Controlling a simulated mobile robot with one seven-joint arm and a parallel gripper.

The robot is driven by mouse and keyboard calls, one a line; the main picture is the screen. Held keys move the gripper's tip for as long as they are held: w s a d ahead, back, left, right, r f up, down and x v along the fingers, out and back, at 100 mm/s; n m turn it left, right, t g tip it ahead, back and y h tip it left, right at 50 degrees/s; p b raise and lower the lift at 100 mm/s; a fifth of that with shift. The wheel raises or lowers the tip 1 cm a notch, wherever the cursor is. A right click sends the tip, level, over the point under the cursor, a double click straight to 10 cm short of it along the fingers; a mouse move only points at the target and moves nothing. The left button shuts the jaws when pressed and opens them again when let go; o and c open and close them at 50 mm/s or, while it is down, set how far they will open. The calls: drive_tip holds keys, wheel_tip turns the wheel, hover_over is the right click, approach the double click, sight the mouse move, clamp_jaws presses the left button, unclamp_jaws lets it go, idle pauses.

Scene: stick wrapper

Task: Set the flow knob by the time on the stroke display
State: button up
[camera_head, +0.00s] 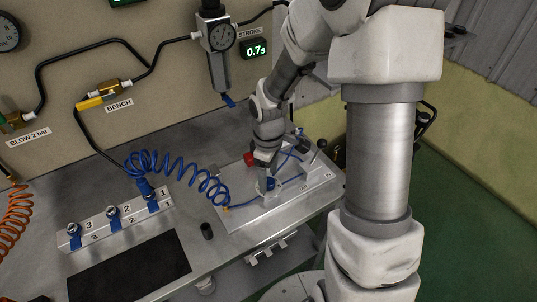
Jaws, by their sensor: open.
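The stroke display (256,49) on the back panel reads 0.7s in green digits. My gripper (265,175) is open and points down over the metal fixture plate (243,214) on the bench. Its fingertips are close to small blue fittings (271,184) on the plate. A red part (250,159) shows just left of the gripper. I cannot pick out the flow knob for certain; it may be hidden by the gripper. Contact between the fingers and any part cannot be told.
A coiled blue hose (180,165) runs to the plate. A numbered block with blue fittings (118,218) and a dark mat (130,268) lie to the left. A regulator with gauge (217,45) hangs behind. A small black cylinder (207,231) stands near the front edge.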

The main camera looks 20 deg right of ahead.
sight(268, 181)
wheel_tip(268, 181, up, 17)
drive_tip(key=p, duration=0.2)
drive_tip(key=shift+f, duration=0.15)
idle(0.3)
drive_tip(key=s+r+m+t, duration=0.2)
drive_tip(key=s+r+m, duration=0.2)
drive_tip(key=s, duration=0.3)
drive_tip(key=s+r+m+t, duration=0.3)
drive_tip(key=s+r+m, duration=0.2)
drive_tip(key=s, duration=0.3)
drive_tip(key=shift+s+r+m+t, duration=0.25)
drive_tip(key=shift+s+m+t, duration=0.05)
drive_tip(key=shift+m, duration=0.2)
idle(0.8)
